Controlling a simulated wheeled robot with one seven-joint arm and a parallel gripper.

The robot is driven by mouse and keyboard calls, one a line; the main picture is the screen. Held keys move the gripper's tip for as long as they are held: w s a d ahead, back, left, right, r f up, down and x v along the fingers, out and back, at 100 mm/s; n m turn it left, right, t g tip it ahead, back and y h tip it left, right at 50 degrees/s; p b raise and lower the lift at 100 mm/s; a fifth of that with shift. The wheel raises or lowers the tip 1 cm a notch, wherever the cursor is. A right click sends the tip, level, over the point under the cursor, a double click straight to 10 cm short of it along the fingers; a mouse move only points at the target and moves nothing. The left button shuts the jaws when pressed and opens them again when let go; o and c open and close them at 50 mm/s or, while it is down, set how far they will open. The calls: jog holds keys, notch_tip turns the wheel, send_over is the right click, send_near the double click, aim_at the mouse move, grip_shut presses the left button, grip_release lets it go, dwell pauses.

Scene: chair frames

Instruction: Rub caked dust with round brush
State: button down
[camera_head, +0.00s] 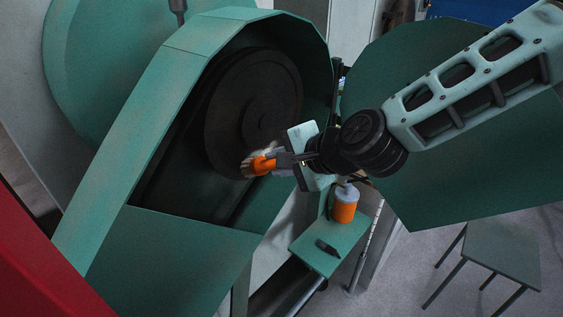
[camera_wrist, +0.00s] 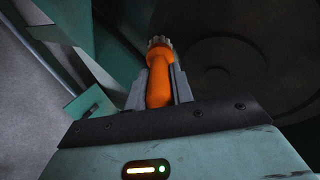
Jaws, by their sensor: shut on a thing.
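My gripper (camera_head: 285,160) is shut on the orange handle of the round brush (camera_head: 262,165). In the wrist view my gripper (camera_wrist: 160,82) has a grey finger on each side of the brush (camera_wrist: 159,75), and its bristle head points away from me. In the head view the bristles are at the lower right edge of a dark round wheel (camera_head: 240,105) inside a green housing. A pale tan patch of dust (camera_head: 267,148) shows just above the brush. I cannot tell whether the bristles touch the wheel or the dust.
The green housing wall (camera_head: 130,160) surrounds the wheel. Below my gripper, a small green shelf (camera_head: 315,262) holds an orange canister with a grey top (camera_head: 344,205) and a dark small object (camera_head: 327,248). A large green panel (camera_head: 430,190) stands behind my arm. A stool (camera_head: 490,250) stands at right.

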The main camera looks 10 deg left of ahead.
jog(key=shift+w+d, duration=0.1)
jog(key=shift+w, duration=0.05)
jog(key=shift+w+d, duration=0.5)
jog(key=shift+w, duration=0.35)
jog(key=shift+w, duration=0.1)
jog(key=shift+w+d, duration=0.55)
jog(key=shift+w, duration=0.35)
jog(key=shift+w, duration=0.1)
jog(key=shift+w+d, duration=0.6)
jog(key=shift+w, duration=0.3)
jog(key=shift+w, duration=0.1)
jog(key=shift+w+d, duration=0.55)
jog(key=shift+w, duration=0.3)
